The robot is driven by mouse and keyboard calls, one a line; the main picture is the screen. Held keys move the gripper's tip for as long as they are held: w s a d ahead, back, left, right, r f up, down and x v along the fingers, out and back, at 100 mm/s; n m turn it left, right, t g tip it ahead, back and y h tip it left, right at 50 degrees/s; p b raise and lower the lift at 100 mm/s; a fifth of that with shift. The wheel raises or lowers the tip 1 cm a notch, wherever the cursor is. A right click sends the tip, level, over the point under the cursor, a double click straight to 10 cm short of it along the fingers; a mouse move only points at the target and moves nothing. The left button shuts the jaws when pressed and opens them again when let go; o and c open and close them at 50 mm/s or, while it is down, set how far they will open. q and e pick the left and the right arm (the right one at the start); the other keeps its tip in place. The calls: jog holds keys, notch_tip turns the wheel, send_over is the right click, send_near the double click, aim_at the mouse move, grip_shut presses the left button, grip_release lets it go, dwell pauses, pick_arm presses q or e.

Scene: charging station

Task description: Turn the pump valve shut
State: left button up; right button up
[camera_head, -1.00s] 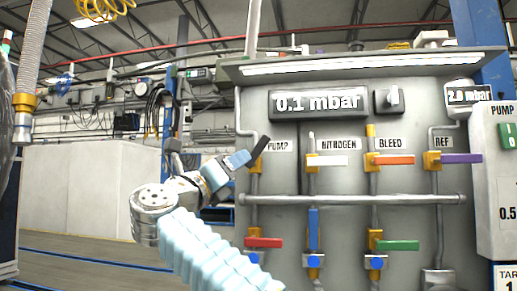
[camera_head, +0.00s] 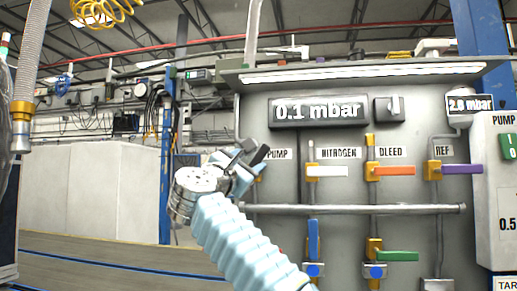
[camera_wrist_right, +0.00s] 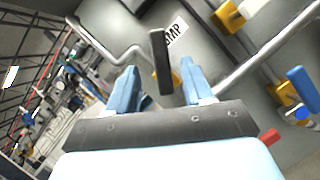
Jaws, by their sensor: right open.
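The pump valve has a black lever (camera_head: 260,155) beside the PUMP label, at the left side of the grey panel. In the head view the lever slants up to the right, and my wrist and fingers hide much of the valve. My right gripper (camera_head: 248,162) is open at the valve. In the right wrist view the black lever (camera_wrist_right: 160,62) stands between the two blue fingertips of the gripper (camera_wrist_right: 160,72), with a gap on each side. A little of the valve's yellow body shows behind it. My left gripper is not in view.
A horizontal pipe (camera_head: 350,209) crosses the panel below the valve. To the right are the white nitrogen lever (camera_head: 327,171), orange bleed lever (camera_head: 394,171) and purple ref lever (camera_head: 462,169). Blue (camera_head: 313,238) and green (camera_head: 398,256) levers sit lower. The gauge reads 0.1 mbar.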

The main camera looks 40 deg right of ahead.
aim_at(260, 155)
jog(key=p+x, duration=0.2)
jog(key=x, duration=0.3)
jog(key=shift+r, duration=0.15)
jog(key=shift+w+d, duration=0.2)
jog(key=shift+d, duration=0.25)
grip_shut()
